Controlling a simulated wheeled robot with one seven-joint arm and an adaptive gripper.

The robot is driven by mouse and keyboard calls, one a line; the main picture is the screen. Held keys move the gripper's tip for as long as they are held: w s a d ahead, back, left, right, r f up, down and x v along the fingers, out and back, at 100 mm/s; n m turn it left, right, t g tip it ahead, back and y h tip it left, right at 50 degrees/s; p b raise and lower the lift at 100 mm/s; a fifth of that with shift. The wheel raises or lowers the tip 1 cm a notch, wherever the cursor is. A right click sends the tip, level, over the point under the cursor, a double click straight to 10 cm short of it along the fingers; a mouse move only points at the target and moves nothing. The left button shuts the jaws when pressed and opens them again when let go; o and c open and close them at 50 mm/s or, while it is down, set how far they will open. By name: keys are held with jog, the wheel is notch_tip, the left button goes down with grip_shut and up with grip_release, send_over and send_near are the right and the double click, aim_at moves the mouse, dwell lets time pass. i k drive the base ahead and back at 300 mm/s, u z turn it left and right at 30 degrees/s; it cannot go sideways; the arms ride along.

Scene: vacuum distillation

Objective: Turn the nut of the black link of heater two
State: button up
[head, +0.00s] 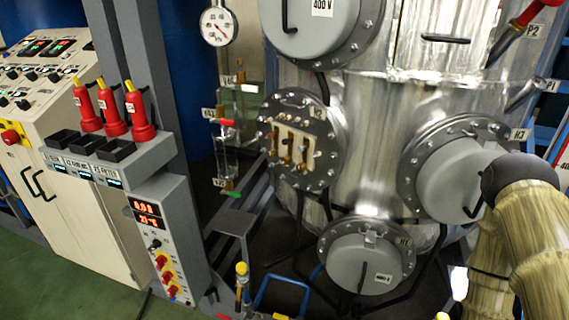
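Heater two is the open round flange (322,172) left of centre on the steel vessel, with a partly legible label ending in 2 at its top right. Its cover is off. Inside is a cream terminal plate (293,148) with several brass-coloured studs, nuts and links. They are too small to tell which link is black or which nut belongs to it. My arm, in a beige sleeve with a dark joint, enters at the lower right, well apart from heater two. My gripper is not in view.
Covered grey heaters H3 (452,178) and H1 (362,263) sit right and below, and another cover (310,25) above. A glass tube assembly (226,150) and gauge (217,27) stand left. A control post (160,240) and console (75,200) are further left. Cables hang below heater two.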

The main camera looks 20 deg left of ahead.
aim_at(286, 160)
jog(key=u, duration=0.5)
jog(key=k, duration=1.2)
jog(key=u, duration=1.25)
jog(key=i, duration=1)
jog(key=z, duration=0.55)
jog(key=i, duration=0.6)
jog(key=z, duration=0.65)
